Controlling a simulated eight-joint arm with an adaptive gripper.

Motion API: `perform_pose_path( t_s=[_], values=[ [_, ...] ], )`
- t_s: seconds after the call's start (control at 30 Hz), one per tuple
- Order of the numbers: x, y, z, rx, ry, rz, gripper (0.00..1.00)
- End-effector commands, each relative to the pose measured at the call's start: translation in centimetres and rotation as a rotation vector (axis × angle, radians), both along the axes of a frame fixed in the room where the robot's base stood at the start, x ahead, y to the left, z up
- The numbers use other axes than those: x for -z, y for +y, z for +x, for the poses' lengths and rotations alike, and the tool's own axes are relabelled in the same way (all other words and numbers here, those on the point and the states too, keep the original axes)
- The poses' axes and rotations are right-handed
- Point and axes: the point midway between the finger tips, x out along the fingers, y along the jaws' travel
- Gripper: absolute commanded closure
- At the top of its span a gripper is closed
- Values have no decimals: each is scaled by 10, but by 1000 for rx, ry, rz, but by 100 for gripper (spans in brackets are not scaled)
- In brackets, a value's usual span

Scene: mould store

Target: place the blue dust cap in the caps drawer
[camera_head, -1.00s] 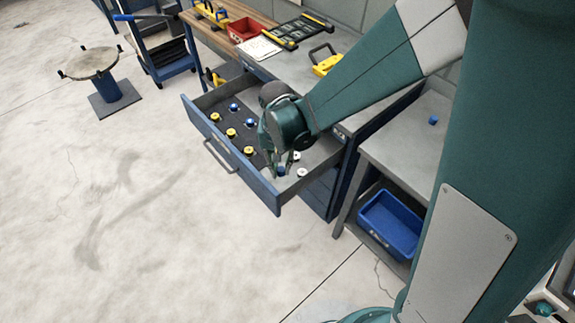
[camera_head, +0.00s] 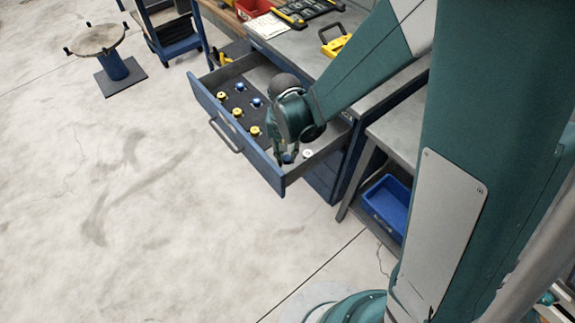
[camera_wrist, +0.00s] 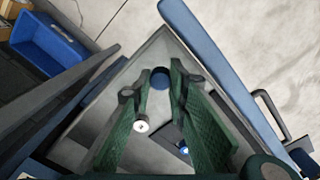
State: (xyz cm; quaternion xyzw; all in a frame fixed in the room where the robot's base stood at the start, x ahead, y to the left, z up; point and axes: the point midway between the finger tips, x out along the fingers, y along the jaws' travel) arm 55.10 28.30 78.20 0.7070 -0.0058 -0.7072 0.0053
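The caps drawer (camera_head: 237,142) is pulled open from the bench; its blue front also runs down the wrist view (camera_wrist: 215,50). My gripper (camera_head: 288,155) is pointing down inside the near right end of the drawer. In the wrist view my gripper (camera_wrist: 158,82) has its fingers on either side of the blue dust cap (camera_wrist: 159,78) and is shut on it. The cap also shows at the fingertips in the head view (camera_head: 287,158). Its height over the drawer floor is hard to tell. A white cap (camera_head: 307,154) stands close by in the drawer.
Several yellow caps (camera_head: 238,112) and blue caps (camera_head: 240,87) stand on a dark insert in the drawer. A blue bin (camera_head: 387,205) sits on the lower shelf right of the drawer.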

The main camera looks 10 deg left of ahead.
Motion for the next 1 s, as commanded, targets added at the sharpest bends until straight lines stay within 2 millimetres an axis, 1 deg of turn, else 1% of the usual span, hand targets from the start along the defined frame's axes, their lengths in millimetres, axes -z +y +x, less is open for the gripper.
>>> perform_pose_path(
  t_s=[0.03, 0.2, 0.3, 0.67, 0.77, 1.0],
  values=[
    [9, 0, 1, 0, 0, 0, 88],
    [24, 0, 0, 0, 0, 0, 88],
    [28, 0, 1, 0, 0, 0, 88],
    [29, 0, 0, 0, 0, 0, 88],
    [34, 0, 0, 0, 0, 0, 88],
    [58, 0, 0, 0, 0, 0, 88]
  ],
)
